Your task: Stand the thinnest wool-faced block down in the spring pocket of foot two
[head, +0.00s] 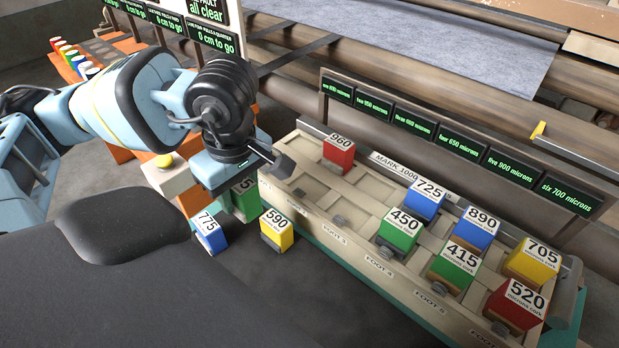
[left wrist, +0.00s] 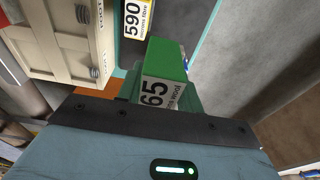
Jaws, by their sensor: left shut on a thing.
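My left gripper (head: 262,172) is shut on a green block (head: 244,200) at the near left end of the rack. In the left wrist view the green block (left wrist: 168,62) has a white label ending in "65" with "wool" below; its first digit is hidden. The fingers' contact with it is mostly hidden. The pale rack (head: 352,190) has foot labels along its front edge. The pocket near foot two (head: 310,190) looks empty, with a small dark spring part at its front. My right gripper is out of view.
A red 960 block (head: 339,152) stands in the rack's back row. Green 450 (head: 399,232), blue 725 (head: 425,204) and several others fill its right half. Yellow 590 (head: 277,232) and blue 775 (head: 210,236) stand before the rack. Green-lettered displays (head: 412,125) stand behind.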

